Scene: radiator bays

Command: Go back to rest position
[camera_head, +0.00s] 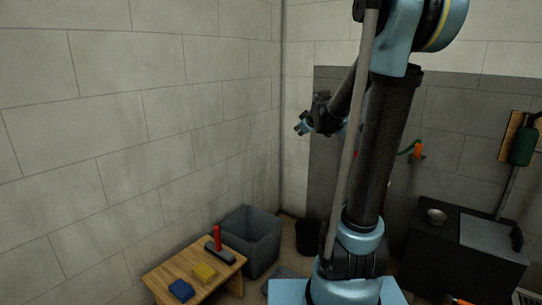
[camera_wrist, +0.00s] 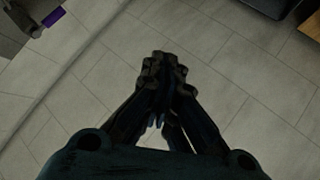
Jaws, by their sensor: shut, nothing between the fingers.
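My gripper (camera_wrist: 163,62) shows in the wrist view with its dark fingers together and nothing between them. Behind it in that view is the tiled floor or wall surface, with no object close to the fingertips. In the head view my arm stands up at the centre right and bends over at the top. The far end of the arm shows behind the upright link, up in the air near the room corner. The fingers are too small and partly hidden there to make out.
A dark cabinet (camera_head: 440,262) with a metal bowl (camera_head: 437,216) stands at right.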

